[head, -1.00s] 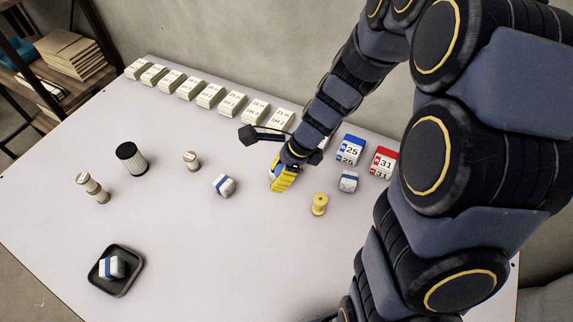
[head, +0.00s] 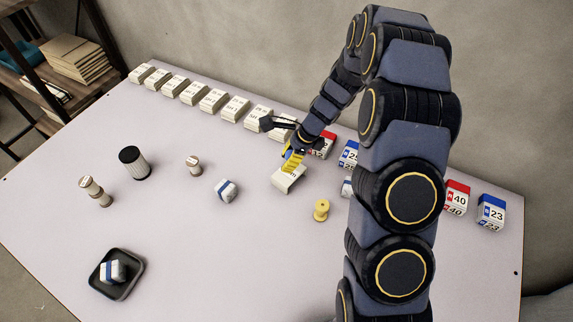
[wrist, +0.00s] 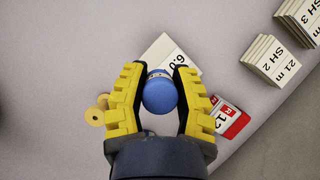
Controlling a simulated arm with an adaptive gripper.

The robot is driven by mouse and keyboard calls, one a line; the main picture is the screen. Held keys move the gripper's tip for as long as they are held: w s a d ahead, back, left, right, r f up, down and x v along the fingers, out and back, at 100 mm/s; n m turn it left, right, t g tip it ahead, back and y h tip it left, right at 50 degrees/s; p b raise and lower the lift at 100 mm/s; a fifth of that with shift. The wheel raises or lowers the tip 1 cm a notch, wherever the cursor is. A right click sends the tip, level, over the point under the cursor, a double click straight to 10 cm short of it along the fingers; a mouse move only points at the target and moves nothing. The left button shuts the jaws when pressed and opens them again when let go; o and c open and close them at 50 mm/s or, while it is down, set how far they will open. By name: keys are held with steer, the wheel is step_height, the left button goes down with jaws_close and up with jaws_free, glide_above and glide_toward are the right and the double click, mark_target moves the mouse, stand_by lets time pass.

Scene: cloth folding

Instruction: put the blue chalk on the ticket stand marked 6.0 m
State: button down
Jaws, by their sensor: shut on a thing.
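My gripper (wrist: 158,82) is shut on the blue chalk (wrist: 160,96), which shows its round blue end between the yellow fingers in the wrist view. A white ticket stand (wrist: 160,50) reading 6.0 lies below and just past the fingertips, partly hidden by the chalk and a finger. In the head view my gripper (head: 292,160) is over the rear part of this stand (head: 288,182). I cannot tell whether the chalk touches the stand.
A row of white ticket stands (head: 212,100) runs along the back edge. Red and blue number blocks (head: 491,211) stand at right, partly behind my arm. A yellow spool (head: 321,210) and a blue-banded white block (head: 227,190) are nearby. A black tray (head: 127,289) is front left.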

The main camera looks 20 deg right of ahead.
steer(key=shift+w+d+f, duration=0.1)
steer(key=shift+w+f, duration=0.85)
steer(key=shift+f, duration=0.15)
steer(key=shift+w+f, duration=0.1)
steer(key=shift+f, duration=1.5)
steer(key=shift+f, duration=0.15)
steer(key=c, duration=0.8)
jaws_free()
steer(key=shift+c, duration=0.2)
